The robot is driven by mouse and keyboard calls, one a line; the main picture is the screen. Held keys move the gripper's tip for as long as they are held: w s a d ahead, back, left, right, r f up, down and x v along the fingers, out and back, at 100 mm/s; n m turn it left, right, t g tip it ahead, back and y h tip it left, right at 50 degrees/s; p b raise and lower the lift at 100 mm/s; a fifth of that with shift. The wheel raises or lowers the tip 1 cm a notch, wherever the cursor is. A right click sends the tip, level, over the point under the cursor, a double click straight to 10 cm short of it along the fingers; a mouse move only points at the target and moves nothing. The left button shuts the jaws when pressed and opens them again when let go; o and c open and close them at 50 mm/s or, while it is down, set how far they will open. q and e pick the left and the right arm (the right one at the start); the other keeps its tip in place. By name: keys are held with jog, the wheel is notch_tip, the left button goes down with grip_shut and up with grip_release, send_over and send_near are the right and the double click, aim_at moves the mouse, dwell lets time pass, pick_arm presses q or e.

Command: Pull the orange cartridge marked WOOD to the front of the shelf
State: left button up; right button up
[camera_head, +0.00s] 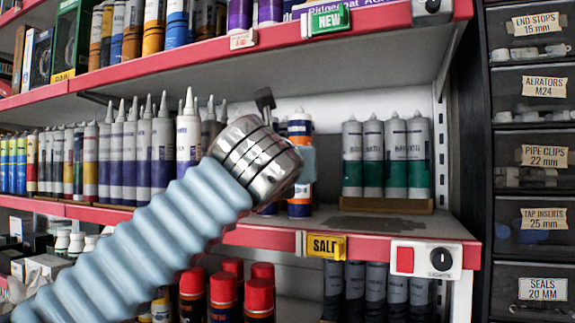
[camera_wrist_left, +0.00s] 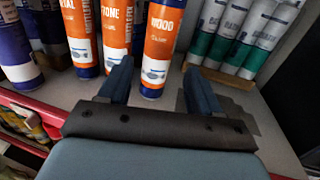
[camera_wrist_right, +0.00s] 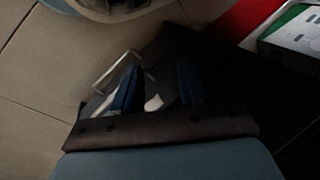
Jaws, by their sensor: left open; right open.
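The orange cartridge marked WOOD (camera_wrist_left: 160,45), with a blue base, stands upright on the shelf in the left wrist view. In the head view my left arm hides most of the orange cartridges; one orange cartridge (camera_head: 300,128) shows past the wrist. My right gripper (camera_wrist_right: 158,85) is open and empty, low over the floor.
Grey and green cartridges (camera_head: 385,150) stand in a wooden tray (camera_head: 388,205) right of the orange ones. Grey-purple tubes (camera_head: 130,155) stand at the left. The shelf's red front edge (camera_head: 265,236) carries a yellow SALE tag (camera_head: 326,246). Bare shelf lies before the tray.

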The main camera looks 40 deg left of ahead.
pick_arm(q)
jog(key=x, duration=0.9)
jog(key=shift+w+p, duration=0.15)
jog(key=shift+p, duration=0.3)
jog(key=shift+a, duration=0.1)
jog(key=c, duration=1.2)
